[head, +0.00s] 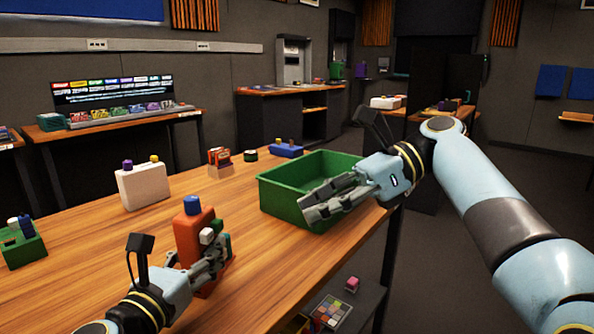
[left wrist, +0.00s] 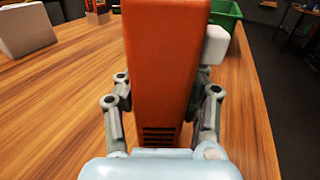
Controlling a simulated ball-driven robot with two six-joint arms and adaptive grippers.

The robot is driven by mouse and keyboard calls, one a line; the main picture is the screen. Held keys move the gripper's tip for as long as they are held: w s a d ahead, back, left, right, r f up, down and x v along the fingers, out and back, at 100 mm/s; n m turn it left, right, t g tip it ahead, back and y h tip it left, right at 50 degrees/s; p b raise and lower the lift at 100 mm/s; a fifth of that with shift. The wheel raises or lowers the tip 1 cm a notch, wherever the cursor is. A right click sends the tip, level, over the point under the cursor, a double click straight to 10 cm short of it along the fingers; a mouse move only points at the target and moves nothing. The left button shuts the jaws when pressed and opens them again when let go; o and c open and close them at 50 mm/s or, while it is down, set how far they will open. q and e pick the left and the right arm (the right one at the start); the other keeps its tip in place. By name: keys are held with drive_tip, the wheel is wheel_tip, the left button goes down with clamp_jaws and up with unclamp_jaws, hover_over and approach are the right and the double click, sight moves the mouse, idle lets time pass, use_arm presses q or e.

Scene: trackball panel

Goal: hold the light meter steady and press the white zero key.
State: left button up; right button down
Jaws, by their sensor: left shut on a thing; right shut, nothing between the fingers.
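The light meter is an orange upright block (head: 187,238) with a blue knob (head: 192,205) on top, standing on the wooden table. The white zero key (head: 207,236) sticks out of its right side; the key also shows in the left wrist view (left wrist: 215,45). My left gripper (head: 204,262) is shut on the meter's lower part, with a finger on each side in the left wrist view (left wrist: 165,115). The key is above the fingers and uncovered. My right gripper (head: 306,208) is shut and empty, right of the meter and apart from the key, overlapping the green bin in the head view.
The green bin (head: 285,197) stands behind and right of the meter. A white box (head: 143,187) with purple and yellow knobs stands back left. A green block (head: 22,248) is at the far left.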

idle(0.3)
use_arm(q)
drive_tip(key=o, duration=1.4)
drive_tip(key=v, duration=1.2)
drive_tip(key=shift+o, duration=1.4)
